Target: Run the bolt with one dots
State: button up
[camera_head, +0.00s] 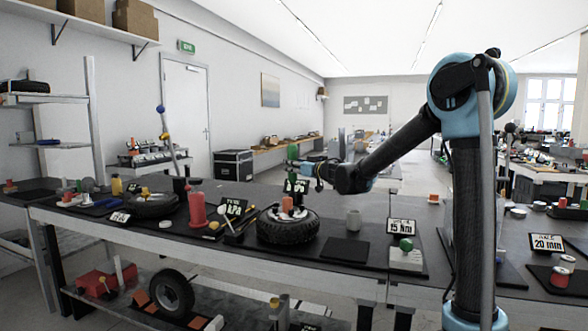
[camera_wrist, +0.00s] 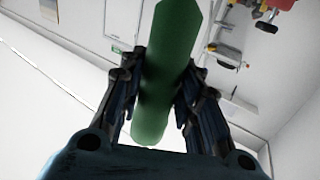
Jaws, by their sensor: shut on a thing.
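My gripper (camera_head: 307,168) reaches left over the bench, above the tire. Its fingers are closed around the green cylinder (camera_wrist: 165,75), whose top (camera_head: 292,151) also shows in the head view. No bolt with one dot can be made out at this size. A green knob (camera_head: 406,244) sits on a pale block (camera_head: 405,260) beside the "15 Nm" sign (camera_head: 401,227).
A tire (camera_head: 287,230) with an orange piece (camera_head: 287,204) in its middle lies below my gripper. A red cylinder (camera_head: 197,210) and another tire (camera_head: 152,207) stand left. A grey cup (camera_head: 354,220) and dark pad (camera_head: 346,249) lie right. A "20 mm" sign (camera_head: 547,243) is farther right.

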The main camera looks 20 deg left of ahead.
aim_at(296, 151)
jog(key=shift+r, duration=2.75)
